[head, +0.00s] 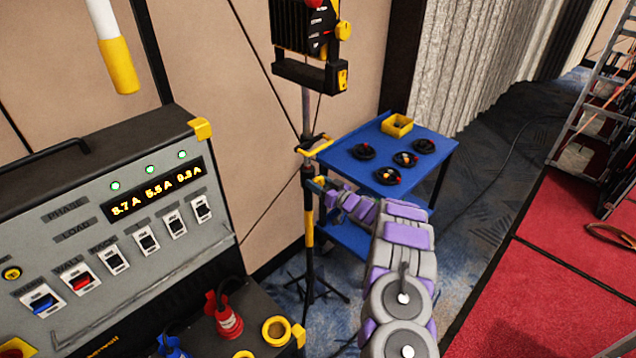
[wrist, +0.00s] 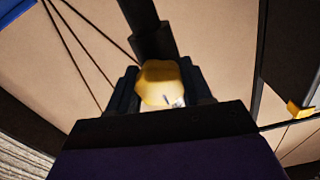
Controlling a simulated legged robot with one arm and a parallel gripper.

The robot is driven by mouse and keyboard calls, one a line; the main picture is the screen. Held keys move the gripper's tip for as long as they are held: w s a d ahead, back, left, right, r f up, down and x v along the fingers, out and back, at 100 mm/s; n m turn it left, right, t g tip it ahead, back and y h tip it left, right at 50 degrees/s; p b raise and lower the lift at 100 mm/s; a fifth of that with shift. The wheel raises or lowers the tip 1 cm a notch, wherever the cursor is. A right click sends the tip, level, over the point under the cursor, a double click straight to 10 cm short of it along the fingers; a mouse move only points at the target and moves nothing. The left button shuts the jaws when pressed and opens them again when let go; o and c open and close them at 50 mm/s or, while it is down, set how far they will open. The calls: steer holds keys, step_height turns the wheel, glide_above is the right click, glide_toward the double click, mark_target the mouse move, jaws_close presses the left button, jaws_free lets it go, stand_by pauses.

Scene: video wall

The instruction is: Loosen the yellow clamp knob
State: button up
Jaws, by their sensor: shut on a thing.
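The yellow clamp knob (wrist: 158,80) shows in the middle of the wrist view, between the dark fingers of my gripper (wrist: 159,92). The gripper is shut on it. In the head view my gripper (head: 320,186) reaches to the dark collar of a thin upright stand (head: 308,215), and the knob is too small or covered to make out clearly there. Above the grip, a yellow handle (head: 319,148) sticks out from the stand. The stand's pole runs up behind the knob in the wrist view. The knob's turn angle cannot be told.
A black device (head: 300,72) with a yellow knob sits atop the stand. A blue cart (head: 440,150) with several black discs and a yellow box is close behind my arm. A grey power panel (head: 75,215) stands at left. Red flooring (head: 540,300) lies at right.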

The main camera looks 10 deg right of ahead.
steer(key=n+p, duration=0.1)
steer(key=n, duration=0.2)
steer(key=shift+n, duration=0.3)
steer(key=o, duration=1)
steer(key=shift+o, duration=0.2)
steer(key=shift+s+d, duration=0.1)
steer(key=p+v, duration=0.2)
steer(key=v, duration=1.5)
steer(key=shift+d, duration=0.15)
